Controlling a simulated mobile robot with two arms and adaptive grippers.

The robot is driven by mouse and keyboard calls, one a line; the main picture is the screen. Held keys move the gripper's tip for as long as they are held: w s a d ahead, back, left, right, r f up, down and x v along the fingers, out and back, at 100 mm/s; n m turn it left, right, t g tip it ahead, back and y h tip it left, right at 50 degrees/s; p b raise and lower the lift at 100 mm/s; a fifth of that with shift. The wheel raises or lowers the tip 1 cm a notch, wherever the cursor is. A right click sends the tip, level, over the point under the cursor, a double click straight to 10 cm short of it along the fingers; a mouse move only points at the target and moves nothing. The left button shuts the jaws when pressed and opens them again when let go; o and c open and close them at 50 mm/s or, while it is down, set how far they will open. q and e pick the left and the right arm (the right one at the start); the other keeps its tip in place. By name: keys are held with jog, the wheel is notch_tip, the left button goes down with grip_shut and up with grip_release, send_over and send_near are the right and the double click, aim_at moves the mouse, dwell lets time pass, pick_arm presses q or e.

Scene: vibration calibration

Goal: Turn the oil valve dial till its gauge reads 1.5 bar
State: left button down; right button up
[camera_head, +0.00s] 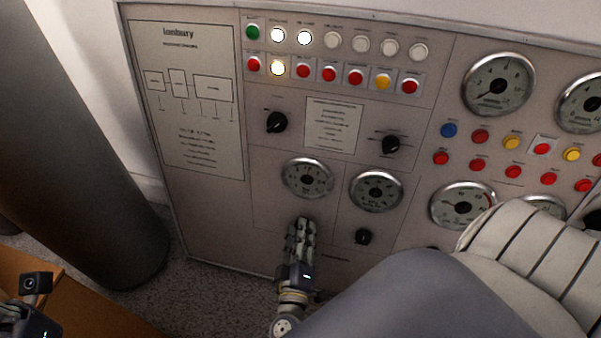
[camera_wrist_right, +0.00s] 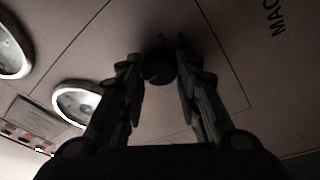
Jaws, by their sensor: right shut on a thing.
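The oil valve dial is a small dark round knob (camera_wrist_right: 158,70) on the panel face in the right wrist view. My right gripper (camera_head: 301,226) is shut on it, with one finger on each side in the wrist view (camera_wrist_right: 160,72). In the head view the gripper hides the knob. A round, white-faced gauge (camera_head: 307,178) with a metal rim sits just above the gripper. Its marks and exact reading are too small to tell. Part of my left gripper (camera_head: 20,318) shows at the bottom left corner, with its fingers not visible.
A second gauge (camera_head: 376,191) and a black knob (camera_head: 363,237) lie just right of my right gripper. Above are two black selector knobs (camera_head: 277,122) (camera_head: 391,145) and rows of coloured buttons. A brown surface (camera_head: 80,310) is at the lower left.

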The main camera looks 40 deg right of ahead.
jog(key=o, duration=1.1)
jog(key=shift+r, duration=5)
